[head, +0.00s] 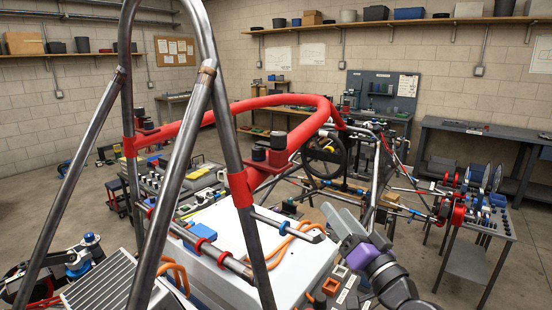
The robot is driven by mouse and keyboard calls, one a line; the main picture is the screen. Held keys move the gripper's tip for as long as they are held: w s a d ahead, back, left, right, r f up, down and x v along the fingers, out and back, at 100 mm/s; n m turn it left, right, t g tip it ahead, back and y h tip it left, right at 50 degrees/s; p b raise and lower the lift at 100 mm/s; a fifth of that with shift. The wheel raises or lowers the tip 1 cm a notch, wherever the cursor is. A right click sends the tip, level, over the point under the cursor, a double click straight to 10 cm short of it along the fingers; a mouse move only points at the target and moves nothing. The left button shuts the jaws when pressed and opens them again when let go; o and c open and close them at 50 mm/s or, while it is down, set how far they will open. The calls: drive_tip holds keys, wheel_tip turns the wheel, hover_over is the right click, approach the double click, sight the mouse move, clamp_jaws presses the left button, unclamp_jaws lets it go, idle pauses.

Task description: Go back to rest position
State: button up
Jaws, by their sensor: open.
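My gripper (340,218) is at the lower right of the head view, at the end of my dark arm with a purple section. Its pale grey fingers point up and left, over the right end of a white panel (240,258) in the tube chassis. The jaws are open, and I see nothing held between them. The steel chassis tubes (161,188) rise in the left foreground. A red padded hoop (265,101) curves behind the panel. The tips are small in this view, so their exact gap is hard to judge.
Orange cables (285,245) lie on the white panel. Small orange and pale block-like parts (331,286) sit beside my arm. A steering wheel (325,156) stands behind. A side table (478,222) holds discs and blue parts at right. Bare floor shows at far left.

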drive_tip(key=s+d+f+m+t+h, duration=0.1)
drive_tip(key=s+d+f+m+h, duration=0.2)
drive_tip(key=s+f+h, duration=0.35)
drive_tip(key=s+d+f+n+g, duration=0.1)
drive_tip(key=s+f, duration=0.3)
drive_tip(key=s, duration=1.1)
drive_tip(key=s+d+f+n+g+h, duration=0.1)
drive_tip(key=s+f, duration=0.3)
drive_tip(key=s, duration=1.1)
drive_tip(key=s+d+f+n+g, duration=0.1)
drive_tip(key=s+f, duration=0.4)
drive_tip(key=s, duration=1)
drive_tip(key=shift+n+g, duration=0.9)
drive_tip(key=shift+g, duration=0.3)
drive_tip(key=shift+s+d, duration=0.1)
